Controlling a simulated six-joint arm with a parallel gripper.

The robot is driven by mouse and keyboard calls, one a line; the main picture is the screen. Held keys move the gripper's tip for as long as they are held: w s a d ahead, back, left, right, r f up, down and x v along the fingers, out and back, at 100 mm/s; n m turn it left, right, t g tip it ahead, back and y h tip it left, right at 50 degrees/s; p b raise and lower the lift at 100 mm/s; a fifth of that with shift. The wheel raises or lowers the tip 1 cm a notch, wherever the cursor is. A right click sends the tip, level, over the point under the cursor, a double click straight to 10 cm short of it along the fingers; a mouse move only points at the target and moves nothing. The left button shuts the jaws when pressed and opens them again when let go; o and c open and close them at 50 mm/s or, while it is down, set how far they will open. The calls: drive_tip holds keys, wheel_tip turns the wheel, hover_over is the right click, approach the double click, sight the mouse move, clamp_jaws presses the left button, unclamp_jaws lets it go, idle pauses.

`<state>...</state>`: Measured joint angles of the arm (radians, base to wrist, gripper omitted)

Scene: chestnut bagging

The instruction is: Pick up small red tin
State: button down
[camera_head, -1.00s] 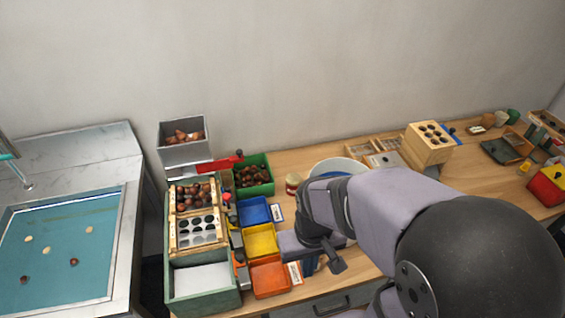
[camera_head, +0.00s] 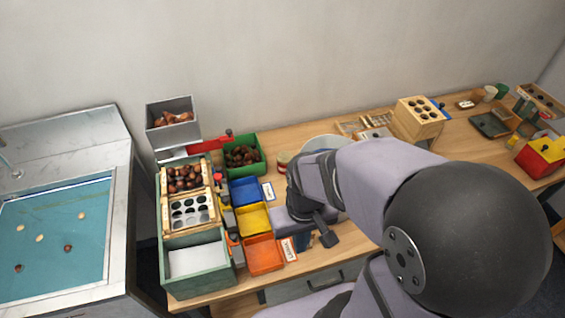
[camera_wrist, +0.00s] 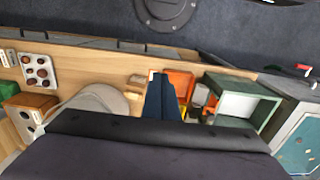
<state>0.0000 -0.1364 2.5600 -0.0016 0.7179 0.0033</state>
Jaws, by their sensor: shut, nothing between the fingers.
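A small round container with pale and reddish bands (camera_head: 283,160) stands behind my wrist, between the green chestnut bin and the pale bowl, in the head view. It may be the small red tin, but it is too small to tell. My gripper (camera_wrist: 162,80) shows in the wrist view as two dark blue fingers, shut and empty, beside the coloured trays. In the head view my wrist hides most of it. I cannot make out the tin in the wrist view.
Blue (camera_head: 244,190), yellow (camera_head: 253,219) and orange (camera_head: 264,255) trays lie left of my wrist. A green bin of chestnuts (camera_head: 261,146) stands behind them. A pale bowl (camera_head: 323,142) is partly hidden by my arm. A wooden block with holes (camera_head: 419,127) stands right.

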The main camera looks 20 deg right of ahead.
drive_tip(key=c, duration=1.1)
unclamp_jaws()
